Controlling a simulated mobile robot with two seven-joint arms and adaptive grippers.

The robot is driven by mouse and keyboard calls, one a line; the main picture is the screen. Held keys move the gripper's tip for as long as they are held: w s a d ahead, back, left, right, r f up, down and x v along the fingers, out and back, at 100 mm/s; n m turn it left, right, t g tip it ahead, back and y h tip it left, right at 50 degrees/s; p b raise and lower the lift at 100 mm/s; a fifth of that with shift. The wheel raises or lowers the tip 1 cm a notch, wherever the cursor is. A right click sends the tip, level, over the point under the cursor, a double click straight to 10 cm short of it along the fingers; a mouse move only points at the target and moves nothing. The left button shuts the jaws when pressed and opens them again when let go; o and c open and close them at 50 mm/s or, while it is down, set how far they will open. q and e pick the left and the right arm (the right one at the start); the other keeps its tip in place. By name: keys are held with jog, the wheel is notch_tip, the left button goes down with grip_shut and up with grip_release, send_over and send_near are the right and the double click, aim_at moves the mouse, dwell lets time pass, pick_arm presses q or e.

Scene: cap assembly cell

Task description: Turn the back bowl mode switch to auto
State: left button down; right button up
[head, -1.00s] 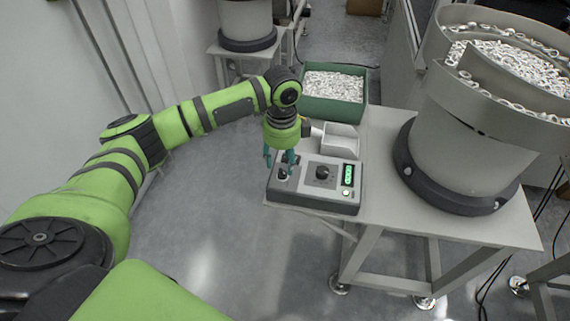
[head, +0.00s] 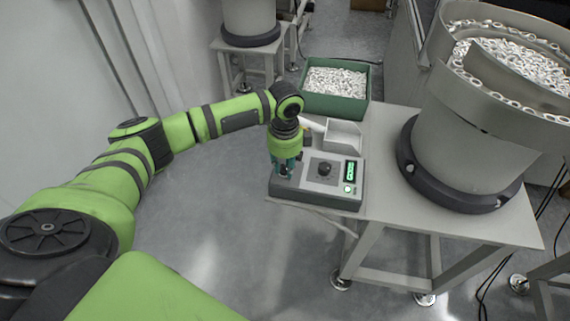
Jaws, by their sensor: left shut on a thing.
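The control box (head: 317,200) of the bowl sits at the left front corner of the table. My left gripper (head: 284,172) points down at the left part of the box. It is shut on the small switch there, which the fingers mostly hide, so its setting cannot be read. My right gripper is not in view.
A large feeder bowl (head: 455,150) full of small parts stands on the table (head: 385,140) at the right. Another bowl (head: 250,20) stands farther back.

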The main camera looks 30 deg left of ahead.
pick_arm(q)
jog(key=shift+r+n+p, duration=0.15)
jog(key=shift+n+p, duration=0.25)
jog(key=shift+p, duration=0.3)
jog(key=n+p, duration=0.7)
jog(key=p, duration=0.2)
jog(key=n+p, duration=0.4)
jog(key=n, duration=0.1)
jog(key=shift+n, duration=0.4)
jog(key=shift+n+p, duration=1.2)
jog(key=shift+n, duration=0.9)
jog(key=c, duration=1)
grip_release()
